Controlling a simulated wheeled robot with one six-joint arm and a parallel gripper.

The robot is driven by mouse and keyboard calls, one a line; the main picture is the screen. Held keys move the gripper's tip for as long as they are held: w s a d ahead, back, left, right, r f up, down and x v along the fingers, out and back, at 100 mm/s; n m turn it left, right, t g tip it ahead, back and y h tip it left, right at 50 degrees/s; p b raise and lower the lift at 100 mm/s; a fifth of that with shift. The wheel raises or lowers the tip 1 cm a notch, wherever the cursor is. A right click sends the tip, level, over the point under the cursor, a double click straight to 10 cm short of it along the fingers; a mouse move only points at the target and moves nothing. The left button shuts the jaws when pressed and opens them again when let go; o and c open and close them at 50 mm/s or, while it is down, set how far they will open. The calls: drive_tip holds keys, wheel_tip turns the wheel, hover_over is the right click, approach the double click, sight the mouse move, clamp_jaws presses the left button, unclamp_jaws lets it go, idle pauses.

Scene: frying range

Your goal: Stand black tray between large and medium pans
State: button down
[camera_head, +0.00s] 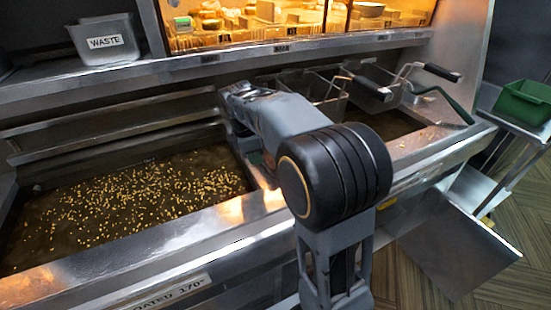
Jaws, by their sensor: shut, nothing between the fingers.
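I see no black tray and no large or medium pan in this view. My arm rises from the lower middle, bends at a dark round joint, and reaches away to the upper left. Its far end is over the strip between the two fryer wells. My gripper's fingers cannot be made out; the forearm and joint cover that area.
The left oil well (120,205) holds floating golden bits. Wire fry baskets (325,92) sit at the right well (395,124). A grey WASTE bin (104,41) stands on the back ledge. A green bin (524,102) stands at far right. Wood-patterned floor (500,200) is lower right.

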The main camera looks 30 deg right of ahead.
drive_tip(key=s+d, duration=0.1)
drive_tip(key=d, duration=0.2)
drive_tip(key=s+d, duration=0.1)
drive_tip(key=d, duration=0.3)
drive_tip(key=s+d, duration=0.1)
drive_tip(key=d, duration=0.2)
drive_tip(key=shift+d, duration=0.35)
drive_tip(key=shift+d+f, duration=0.1)
drive_tip(key=shift+f, duration=0.15)
drive_tip(key=shift+s+f, duration=0.1)
drive_tip(key=shift+f, duration=0.5)
